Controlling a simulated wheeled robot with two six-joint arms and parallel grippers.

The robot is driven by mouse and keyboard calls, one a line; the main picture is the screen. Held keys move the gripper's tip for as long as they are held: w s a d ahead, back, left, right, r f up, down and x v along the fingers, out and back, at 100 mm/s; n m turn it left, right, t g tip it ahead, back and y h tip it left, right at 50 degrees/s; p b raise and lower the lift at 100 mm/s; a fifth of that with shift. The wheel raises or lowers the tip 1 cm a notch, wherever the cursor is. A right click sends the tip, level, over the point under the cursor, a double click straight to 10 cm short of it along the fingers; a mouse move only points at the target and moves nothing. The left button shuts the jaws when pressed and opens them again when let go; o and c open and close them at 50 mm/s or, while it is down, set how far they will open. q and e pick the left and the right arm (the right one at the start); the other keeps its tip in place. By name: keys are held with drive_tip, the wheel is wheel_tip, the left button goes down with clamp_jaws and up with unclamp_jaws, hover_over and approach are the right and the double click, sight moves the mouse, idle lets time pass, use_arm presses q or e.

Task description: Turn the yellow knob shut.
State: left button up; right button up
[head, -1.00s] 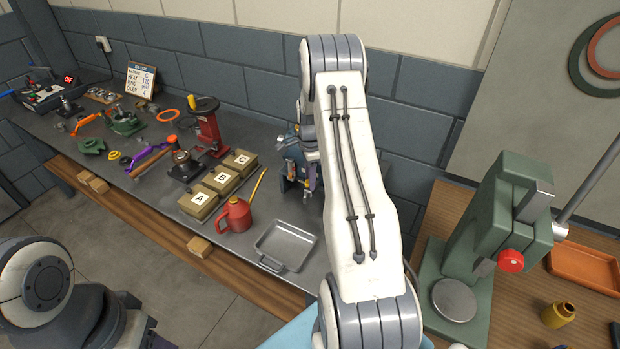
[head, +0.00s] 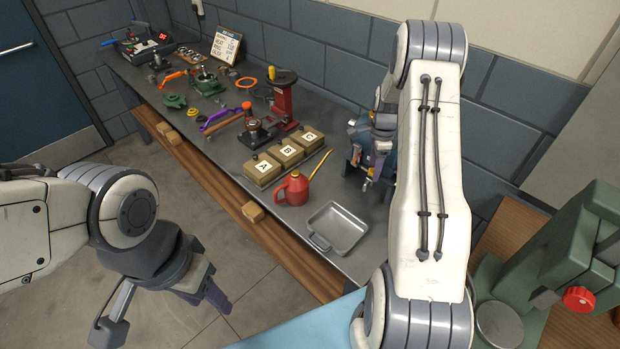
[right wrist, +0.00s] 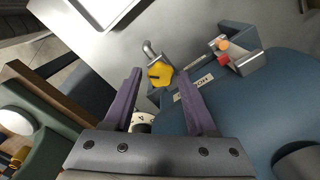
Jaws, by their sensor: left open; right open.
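The yellow knob (right wrist: 160,74) shows in the right wrist view, on a metal fitting with a bent spout at the side of a blue machine (right wrist: 235,105). My right gripper (right wrist: 159,70) is open, its purple fingers pointing toward the knob, one to each side of it in the picture. I cannot tell whether they touch it. My left gripper (head: 163,318) is open and empty over the floor, in front of the bench.
A metal tray (head: 338,230), a red oil can (head: 293,188) and boxes marked A, B and C (head: 263,169) stand near the blue machine. A red press (head: 284,100) is behind. A green press (head: 575,260) stands right.

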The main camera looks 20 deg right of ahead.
sight(372, 171)
drive_tip(key=n+p, duration=0.1)
drive_tip(key=n, duration=0.1)
drive_tip(key=n+p, duration=0.1)
drive_tip(key=n, duration=0.1)
drive_tip(key=n+p, duration=0.1)
drive_tip(key=shift+r+n, duration=0.25)
drive_tip(key=shift+n, duration=0.15)
drive_tip(key=n+p, duration=0.3)
drive_tip(key=shift+n, duration=0.4)
drive_tip(key=shift+w+d+r+n+b, duration=0.1)
drive_tip(key=shift+r+n+b, duration=0.2)
drive_tip(key=shift+r+b, duration=0.6)
wheel_tip(372, 171, up, 8)
drive_tip(key=b, duration=0.3)
drive_tip(key=s+a+n+b, duration=0.3)
drive_tip(key=a+n+b, duration=0.1)
drive_tip(key=a, duration=1)
drive_tip(key=s+a+n+b, duration=0.3)
drive_tip(key=a+n+b, duration=0.1)
drive_tip(key=a, duration=1)
drive_tip(key=shift+s+a+n+b, duration=0.15)
drive_tip(key=shift+a+n+b, duration=0.2)
drive_tip(key=shift+n, duration=0.35)
drive_tip(key=shift+d+f, duration=0.1)
